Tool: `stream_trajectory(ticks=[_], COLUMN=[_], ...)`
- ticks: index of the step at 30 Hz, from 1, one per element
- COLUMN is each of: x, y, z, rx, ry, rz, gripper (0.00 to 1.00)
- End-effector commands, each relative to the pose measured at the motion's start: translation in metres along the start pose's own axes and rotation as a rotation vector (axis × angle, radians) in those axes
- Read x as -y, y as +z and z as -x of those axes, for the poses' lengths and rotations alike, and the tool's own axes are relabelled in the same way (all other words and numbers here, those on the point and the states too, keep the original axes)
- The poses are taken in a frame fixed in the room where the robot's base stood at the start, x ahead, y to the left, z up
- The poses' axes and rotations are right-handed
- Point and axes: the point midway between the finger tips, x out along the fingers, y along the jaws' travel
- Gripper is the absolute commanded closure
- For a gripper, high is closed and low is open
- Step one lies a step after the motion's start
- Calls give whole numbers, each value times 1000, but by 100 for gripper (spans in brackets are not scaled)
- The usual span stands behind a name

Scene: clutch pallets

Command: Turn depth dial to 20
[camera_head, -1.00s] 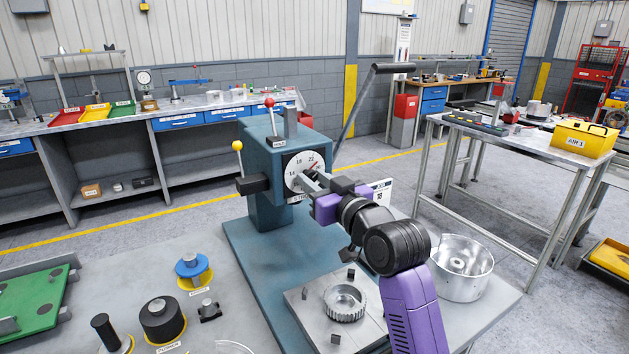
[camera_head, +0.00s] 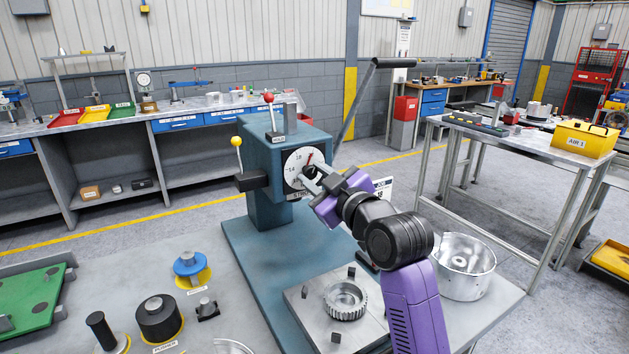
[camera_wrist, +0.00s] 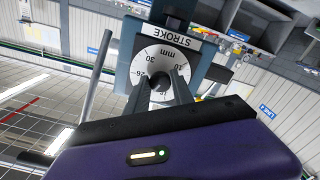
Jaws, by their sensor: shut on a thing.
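The dial (camera_head: 292,180) has a white round face with black numbers and a short red mark near its upper right rim. It sits on the front of a teal press (camera_head: 262,150). 14 and 18 are readable on its left and top. In the wrist view the dial (camera_wrist: 149,64) appears upside down, with mm, 30, 26 and 10 readable and a STROKE label beside it. My gripper (camera_head: 308,179) is at the dial's centre, its jaws shut on the knob there.
A long lever (camera_head: 355,100) rises to the right of the press. A red-knobbed lever (camera_head: 270,110) and a yellow-knobbed lever (camera_head: 237,155) stand at its top and left. A gear (camera_head: 346,298) rests on a plate below my arm, with a metal drum (camera_head: 464,266) to the right.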

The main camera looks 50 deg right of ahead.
Motion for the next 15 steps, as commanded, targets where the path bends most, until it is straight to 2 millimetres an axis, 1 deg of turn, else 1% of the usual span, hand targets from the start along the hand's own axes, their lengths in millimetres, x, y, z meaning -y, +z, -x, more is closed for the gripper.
stream_trajectory(ticks=[6,15], x=[1,1], y=[2,1], z=[0,0], rx=[1,1], ry=[-1,-2], rz=[181,353], gripper=[100,100])
